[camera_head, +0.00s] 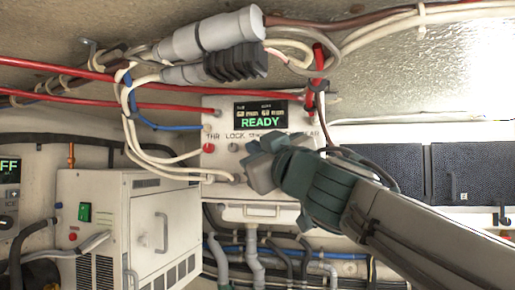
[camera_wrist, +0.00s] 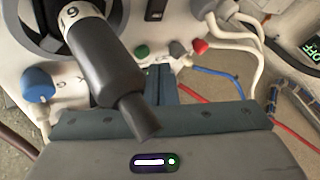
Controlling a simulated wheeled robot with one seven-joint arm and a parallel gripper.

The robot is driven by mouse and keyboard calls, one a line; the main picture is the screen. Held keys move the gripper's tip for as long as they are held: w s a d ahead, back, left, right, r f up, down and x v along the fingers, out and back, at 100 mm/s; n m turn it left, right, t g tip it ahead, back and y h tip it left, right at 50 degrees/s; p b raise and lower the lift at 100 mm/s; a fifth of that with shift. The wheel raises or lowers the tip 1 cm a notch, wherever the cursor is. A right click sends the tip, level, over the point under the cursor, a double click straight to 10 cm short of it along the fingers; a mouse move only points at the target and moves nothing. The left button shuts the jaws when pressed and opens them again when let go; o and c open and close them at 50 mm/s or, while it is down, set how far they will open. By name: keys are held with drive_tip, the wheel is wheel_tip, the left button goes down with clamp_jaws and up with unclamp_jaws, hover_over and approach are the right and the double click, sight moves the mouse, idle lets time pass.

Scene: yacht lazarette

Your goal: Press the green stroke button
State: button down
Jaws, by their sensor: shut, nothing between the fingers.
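The white control box (camera_head: 222,180) with a lit READY display (camera_head: 260,115) is in the middle of the head view. The green stroke button (camera_wrist: 142,51) shows in the wrist view, just above and left of my fingertips. It is hidden behind my gripper in the head view. My gripper (camera_head: 256,158) is in front of the box's lower right part; it also shows in the wrist view (camera_wrist: 160,72), shut and empty. I cannot tell whether the fingertips touch the panel.
A red button (camera_wrist: 200,46) and a grey button (camera_wrist: 178,48) sit right of the green one in the wrist view. A dark lever (camera_wrist: 105,65) and a blue knob (camera_wrist: 38,85) stick out on the left. Cables hang around the box's left side (camera_head: 135,125).

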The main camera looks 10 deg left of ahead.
drive_tip(key=shift+w, duration=0.45)
drive_tip(key=shift+w+p, duration=0.3)
drive_tip(key=shift+w, duration=0.05)
idle(0.7)
drive_tip(key=shift+s, duration=0.8)
drive_tip(key=s, duration=0.5)
drive_tip(key=shift+a, duration=0.2)
drive_tip(key=shift+a, duration=0.1)
idle(0.8)
